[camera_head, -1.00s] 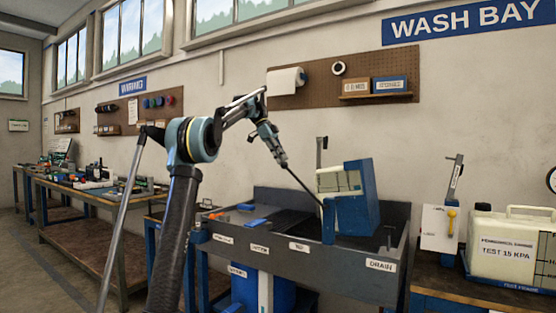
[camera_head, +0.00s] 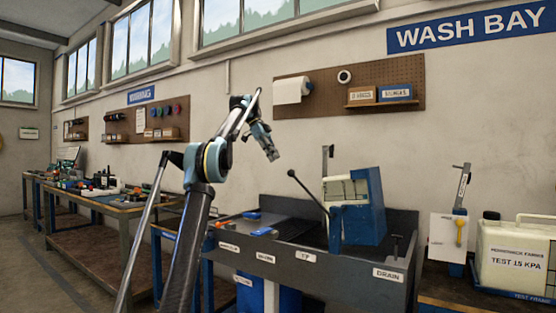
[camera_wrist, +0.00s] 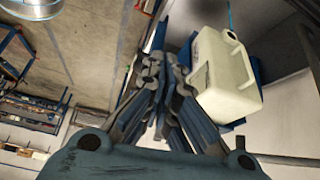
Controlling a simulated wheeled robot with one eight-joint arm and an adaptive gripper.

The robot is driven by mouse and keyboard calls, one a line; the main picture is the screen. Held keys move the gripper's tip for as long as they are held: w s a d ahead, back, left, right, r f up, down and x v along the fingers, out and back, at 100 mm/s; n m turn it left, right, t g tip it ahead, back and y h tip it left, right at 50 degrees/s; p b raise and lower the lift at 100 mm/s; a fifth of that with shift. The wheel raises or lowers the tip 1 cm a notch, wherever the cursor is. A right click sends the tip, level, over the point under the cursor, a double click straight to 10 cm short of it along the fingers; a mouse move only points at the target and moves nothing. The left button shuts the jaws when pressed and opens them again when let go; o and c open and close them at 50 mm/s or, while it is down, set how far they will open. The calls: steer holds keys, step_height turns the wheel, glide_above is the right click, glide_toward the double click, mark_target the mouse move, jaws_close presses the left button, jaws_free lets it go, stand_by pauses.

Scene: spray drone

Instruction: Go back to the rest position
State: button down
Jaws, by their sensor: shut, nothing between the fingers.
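My gripper (camera_head: 273,157) hangs at the end of my raised arm, above the left part of the dark wash basin (camera_head: 345,265). It is shut and empty, with its fingers together in the wrist view (camera_wrist: 160,70). A thin black lever with a round knob (camera_head: 308,190) leans up and left from beside the blue-framed unit (camera_head: 366,205) in the basin. The gripper is above and left of the knob, clear of it. A cream tank (camera_wrist: 224,75) shows right of the fingers in the wrist view.
A pegboard (camera_head: 400,80) hangs on the wall behind. Cluttered workbenches (camera_head: 130,208) line the left. The air around the gripper looks clear.

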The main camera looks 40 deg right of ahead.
steer(key=shift+w+a, duration=0.2)
steer(key=shift+w, duration=0.3)
steer(key=w+a+f+n+t, duration=0.2)
steer(key=a+n, duration=0.3)
steer(key=a, duration=0.7)
steer(key=w+a+f+n+t, duration=0.1)
steer(key=w+a+f+n, duration=0.3)
steer(key=a, duration=0.7)
steer(key=s+a+f+n+t, duration=0.1)
steer(key=s+a+f+n, duration=0.35)
steer(key=a, duration=0.45)
steer(key=s+a+f+n+t, duration=0.1)
steer(key=s+a+f+n, duration=0.2)
steer(key=a+f+n, duration=0.45)
steer(key=s+a+f+n+t, duration=0.1)
steer(key=s+a+f+n, duration=0.2)
steer(key=s+a+f, duration=0.3)
steer(key=s+a+f+n+t+y, duration=0.1)
steer(key=s+a+f+n, duration=0.2)
steer(key=f, duration=1.2)
steer(key=s+a+f+n+t+y, duration=0.1)
steer(key=s+a+f+n, duration=0.3)
steer(key=s+a+f, duration=0.6)
steer(key=shift+a+f, duration=0.15)
steer(key=shift+a, duration=0.9)
